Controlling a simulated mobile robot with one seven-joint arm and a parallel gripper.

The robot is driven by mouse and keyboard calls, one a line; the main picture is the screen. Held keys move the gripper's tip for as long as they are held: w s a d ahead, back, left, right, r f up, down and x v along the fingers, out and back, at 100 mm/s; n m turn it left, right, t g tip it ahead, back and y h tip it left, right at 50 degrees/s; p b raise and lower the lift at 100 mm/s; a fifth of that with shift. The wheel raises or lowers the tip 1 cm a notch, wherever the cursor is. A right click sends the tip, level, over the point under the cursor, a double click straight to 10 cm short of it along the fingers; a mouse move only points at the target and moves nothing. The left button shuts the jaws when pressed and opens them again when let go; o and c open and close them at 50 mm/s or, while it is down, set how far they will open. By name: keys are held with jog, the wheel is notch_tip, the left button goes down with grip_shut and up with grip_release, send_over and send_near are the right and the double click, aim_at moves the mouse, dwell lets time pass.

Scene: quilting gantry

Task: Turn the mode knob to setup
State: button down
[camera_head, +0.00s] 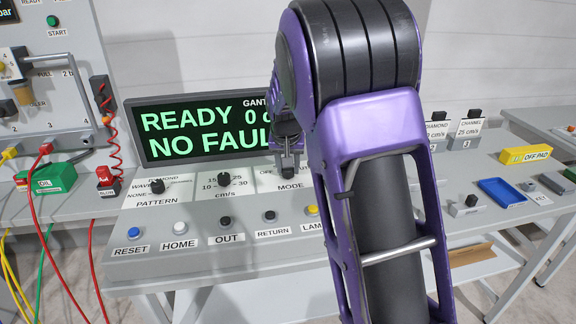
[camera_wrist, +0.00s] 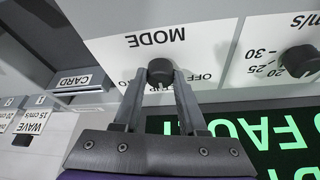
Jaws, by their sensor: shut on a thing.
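The OFF mark shows to one side, and another mark ending in UP is partly hidden by a finger. I cannot tell which mark the knob points to. In the head view my gripper (camera_head: 289,168) comes down at the MODE label (camera_head: 290,186), and my arm covers much of that part of the panel.
The pattern knob (camera_head: 157,186) and speed knob (camera_head: 224,180) are to the left. A front row of buttons includes RESET (camera_head: 133,232) and HOME (camera_head: 180,228). The display (camera_head: 205,130) behind reads READY and NO FAULT, partly covered. A blue tray (camera_head: 502,192) lies at right.

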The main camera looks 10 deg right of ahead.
jog(key=shift+c, duration=2.3)
grip_release()
jog(key=p+v, duration=0.1)
jog(key=v, duration=1.6)
jog(key=shift+s+r+p, duration=0.2)
jog(key=shift+p, duration=0.15)
